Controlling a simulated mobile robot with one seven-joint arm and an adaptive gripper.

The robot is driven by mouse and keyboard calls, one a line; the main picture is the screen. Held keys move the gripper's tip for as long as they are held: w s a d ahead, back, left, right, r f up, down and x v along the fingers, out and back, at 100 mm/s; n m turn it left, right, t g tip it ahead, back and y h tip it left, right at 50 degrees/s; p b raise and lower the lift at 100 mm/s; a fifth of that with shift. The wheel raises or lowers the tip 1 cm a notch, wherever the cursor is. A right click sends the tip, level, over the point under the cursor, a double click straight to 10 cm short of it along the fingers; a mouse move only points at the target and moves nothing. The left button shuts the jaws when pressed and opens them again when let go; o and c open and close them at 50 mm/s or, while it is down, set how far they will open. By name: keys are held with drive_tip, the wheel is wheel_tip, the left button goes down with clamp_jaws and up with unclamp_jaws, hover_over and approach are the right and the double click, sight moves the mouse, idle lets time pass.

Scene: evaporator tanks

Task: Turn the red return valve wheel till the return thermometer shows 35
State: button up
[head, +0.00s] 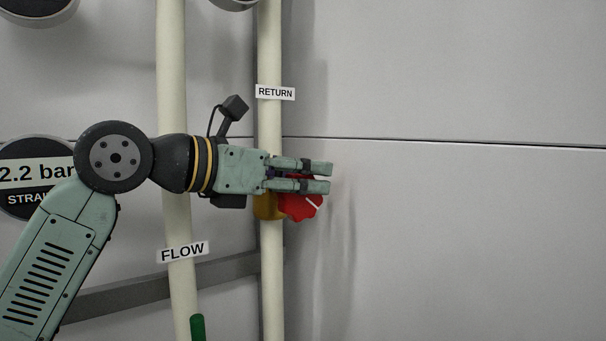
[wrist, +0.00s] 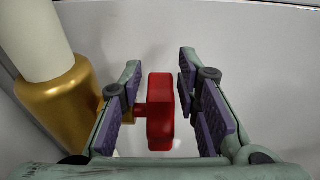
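The red return valve wheel (head: 302,205) sits on the brass valve body (head: 267,207) of the return pipe, with a white mark on its face. My gripper (head: 322,178) reaches in from the left and covers the wheel's upper part in the head view. In the wrist view the red wheel (wrist: 160,112) is seen edge-on between my two fingers (wrist: 159,88), with a gap on both sides. The gripper is open, and I see no finger touching the wheel. A round gauge rim (head: 235,3) is cut off above the return pipe; no thermometer reading shows.
The cream return pipe (head: 270,130) and flow pipe (head: 172,70) run vertically behind my arm. A grey bar (head: 130,297) crosses low down. A green handle (head: 197,327) is at the bottom. A "2.2 bar" gauge (head: 30,195) is partly covered. The wall to the right is clear.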

drive_tip(key=shift+o, duration=0.6)
drive_tip(key=shift+a, duration=0.1)
drive_tip(key=v, duration=1.2)
